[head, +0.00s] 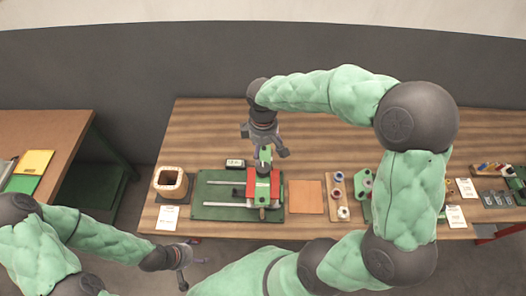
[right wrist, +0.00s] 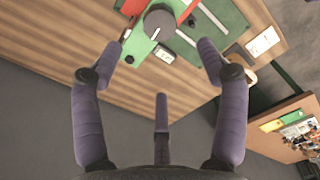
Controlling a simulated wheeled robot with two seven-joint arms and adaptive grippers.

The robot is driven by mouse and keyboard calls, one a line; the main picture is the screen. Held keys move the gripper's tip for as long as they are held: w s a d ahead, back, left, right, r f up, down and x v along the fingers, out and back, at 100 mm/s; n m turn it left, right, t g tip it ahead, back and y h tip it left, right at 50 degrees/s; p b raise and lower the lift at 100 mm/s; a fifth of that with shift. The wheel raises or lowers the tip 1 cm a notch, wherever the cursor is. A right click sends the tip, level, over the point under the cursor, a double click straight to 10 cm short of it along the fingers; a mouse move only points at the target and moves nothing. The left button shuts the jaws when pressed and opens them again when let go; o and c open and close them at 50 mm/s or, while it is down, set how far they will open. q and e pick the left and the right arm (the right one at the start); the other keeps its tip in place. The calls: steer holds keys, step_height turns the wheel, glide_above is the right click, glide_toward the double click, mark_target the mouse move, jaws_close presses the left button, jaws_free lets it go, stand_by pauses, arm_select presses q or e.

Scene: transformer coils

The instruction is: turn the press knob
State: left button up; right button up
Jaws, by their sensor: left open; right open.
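The press (head: 262,188) is a red and green device on a green base plate (head: 215,212) on the wooden table. In the right wrist view a dark grey round knob (right wrist: 159,20) shows on the press, beyond and between my fingertips. My right gripper (head: 264,146) is open and empty just behind and above the press, partly covering its top in the head view. Its spread fingers also show in the right wrist view (right wrist: 160,46), apart from the knob. My left gripper (head: 185,262) is open and empty off the table's front edge.
An orange pad (head: 306,197) and a spool board (head: 340,198) lie to the right. A side table (head: 60,130) stands at the left.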

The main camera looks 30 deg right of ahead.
mark_target(263, 167)
step_height(263, 167, down, 12)
steer(key=n+b, duration=0.2)
steer(key=n, duration=0.3)
steer(key=shift+b, duration=0.4)
stand_by(0.3)
steer(key=c, duration=1.1)
